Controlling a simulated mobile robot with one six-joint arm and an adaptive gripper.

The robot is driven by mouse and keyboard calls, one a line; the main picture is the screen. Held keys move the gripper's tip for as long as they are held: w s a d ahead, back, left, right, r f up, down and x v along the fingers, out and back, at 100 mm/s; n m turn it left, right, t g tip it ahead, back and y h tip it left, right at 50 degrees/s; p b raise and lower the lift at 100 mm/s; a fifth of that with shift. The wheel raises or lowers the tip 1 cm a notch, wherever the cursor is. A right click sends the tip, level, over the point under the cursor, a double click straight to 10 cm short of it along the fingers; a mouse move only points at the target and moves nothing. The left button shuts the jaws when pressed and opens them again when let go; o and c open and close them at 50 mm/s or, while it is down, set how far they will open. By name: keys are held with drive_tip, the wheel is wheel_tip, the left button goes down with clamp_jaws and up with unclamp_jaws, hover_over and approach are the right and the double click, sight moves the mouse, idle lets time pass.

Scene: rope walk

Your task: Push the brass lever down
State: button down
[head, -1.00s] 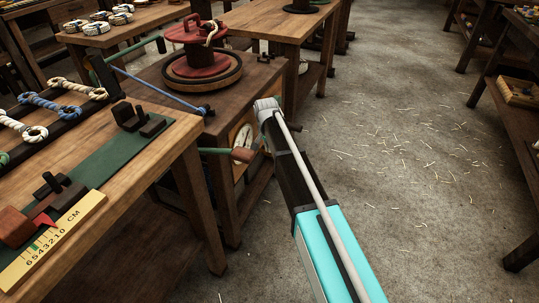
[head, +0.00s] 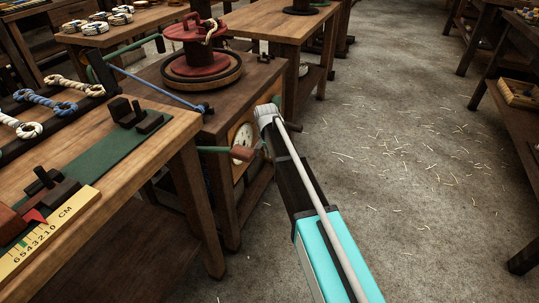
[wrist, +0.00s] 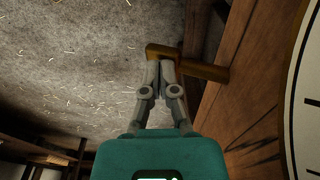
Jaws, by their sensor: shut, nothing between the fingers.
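The brass lever (wrist: 205,70) shows in the wrist view. It sticks out to the left from an upright wooden panel (wrist: 245,105) beside a white dial (wrist: 311,110) and ends in a short, thicker crosspiece. My gripper (wrist: 160,64) is shut and empty. Its fingertips are at the outer end of the lever, overlapping it in the picture; I cannot tell if they touch.
A crank with a wooden grip (head: 243,154) juts out beside my arm. A red drum (head: 200,52) stands on the cabinet. The bench (head: 130,165) at left holds rope pieces and a yellow scale (head: 45,243). The straw-strewn floor (head: 400,180) at right is clear.

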drive_tip(key=s, duration=0.1)
drive_tip(key=s+a+r+p, duration=0.1)
drive_tip(key=shift+s, duration=0.4)
drive_tip(key=shift+w, duration=0.15)
